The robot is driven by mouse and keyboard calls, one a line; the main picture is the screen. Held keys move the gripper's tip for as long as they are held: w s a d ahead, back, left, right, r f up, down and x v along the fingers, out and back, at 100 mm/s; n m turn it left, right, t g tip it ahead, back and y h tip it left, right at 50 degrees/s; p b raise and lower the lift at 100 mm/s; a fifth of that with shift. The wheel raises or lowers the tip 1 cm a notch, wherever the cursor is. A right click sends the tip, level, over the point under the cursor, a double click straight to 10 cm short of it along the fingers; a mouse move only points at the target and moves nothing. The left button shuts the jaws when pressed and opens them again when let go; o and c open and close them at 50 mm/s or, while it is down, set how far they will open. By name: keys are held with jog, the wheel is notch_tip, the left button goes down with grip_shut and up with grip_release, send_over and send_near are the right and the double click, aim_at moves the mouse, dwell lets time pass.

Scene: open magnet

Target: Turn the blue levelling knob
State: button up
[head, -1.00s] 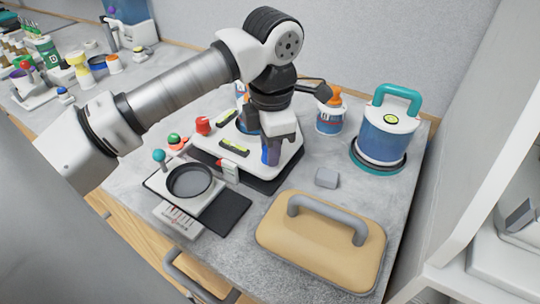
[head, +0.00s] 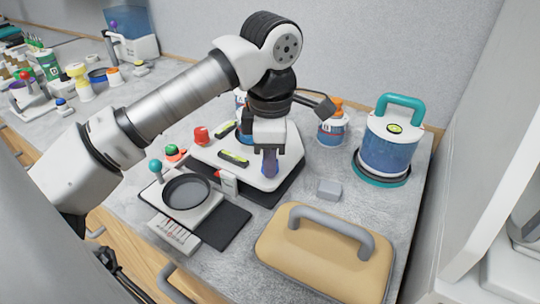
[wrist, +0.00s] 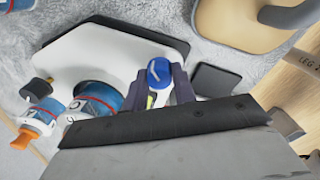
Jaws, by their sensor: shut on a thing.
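The blue levelling knob (wrist: 158,72) sits at a corner of a white platform and has a pale line across its top. In the head view the knob is mostly hidden by my gripper (head: 270,160), which points down at the platform's right front corner. In the wrist view my gripper (wrist: 160,88) has a finger on each side of the knob and is shut on it. The white platform (head: 277,181) stands on a dark base and carries yellow-green level vials (head: 233,159) and a red knob (head: 201,135).
A tan block with a grey handle (head: 310,260) lies at the front right, with a small grey block (head: 329,189) behind it. A teal-handled blue canister (head: 388,150) stands right. An orange-capped bottle (head: 333,125) is behind. A round-pan scale (head: 187,192) sits left front.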

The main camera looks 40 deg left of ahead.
jog(key=o, duration=1)
jog(key=r+p, duration=0.4)
jog(key=r, duration=0.3)
jog(key=r+p, duration=0.5)
jog(key=r, duration=0.2)
jog(key=shift+s+d, duration=0.15)
jog(key=shift+d, duration=0.05)
jog(key=shift+f, duration=0.1)
